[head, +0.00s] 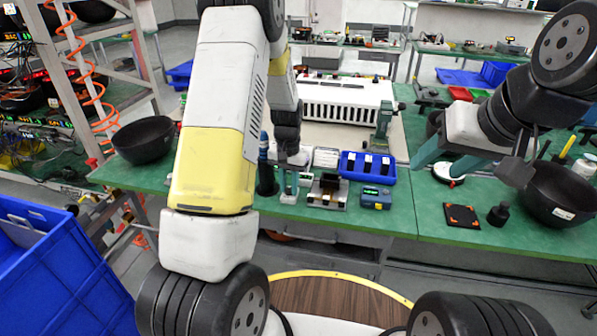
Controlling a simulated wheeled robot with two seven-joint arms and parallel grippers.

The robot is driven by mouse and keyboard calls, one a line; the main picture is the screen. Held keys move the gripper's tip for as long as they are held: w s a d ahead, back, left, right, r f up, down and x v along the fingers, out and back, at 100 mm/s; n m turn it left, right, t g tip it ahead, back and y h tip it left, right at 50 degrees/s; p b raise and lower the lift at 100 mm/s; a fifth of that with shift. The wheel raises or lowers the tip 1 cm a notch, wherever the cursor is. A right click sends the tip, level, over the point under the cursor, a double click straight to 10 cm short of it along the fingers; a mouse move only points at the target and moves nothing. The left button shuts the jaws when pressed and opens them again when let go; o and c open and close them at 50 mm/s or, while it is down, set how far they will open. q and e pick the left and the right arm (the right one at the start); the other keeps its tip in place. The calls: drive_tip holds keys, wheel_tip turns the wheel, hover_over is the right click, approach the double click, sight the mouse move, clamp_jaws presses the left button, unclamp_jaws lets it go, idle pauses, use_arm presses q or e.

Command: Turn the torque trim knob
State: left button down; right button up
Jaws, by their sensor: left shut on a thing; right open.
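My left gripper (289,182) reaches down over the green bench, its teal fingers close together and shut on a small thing. The thing is mostly hidden between the fingers, and I cannot make out whether it is the torque trim knob. A blue tool (263,148) stands upright in a black holder (267,181) just left of the fingers. A grey fixture (328,191) is just to their right, and a small blue unit with a display (376,198) is further right. My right gripper (445,165) is open above the bench at the right, near a white round thing.
A blue tray of parts (368,166) lies behind the fixture. Black bowls stand at the left (144,139) and right (562,193). An orange-cornered black pad (461,215) and a black knob-like piece (498,214) lie at right. A blue crate (60,275) is at lower left.

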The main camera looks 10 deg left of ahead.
sight(289, 188)
idle(0.3)
use_arm(q)
drive_tip(key=c, duration=1.2)
unclamp_jaws()
drive_tip(key=shift+r, duration=0.1)
wheel_tip(289, 188, up, 7)
drive_tip(key=shift+r, duration=0.35)
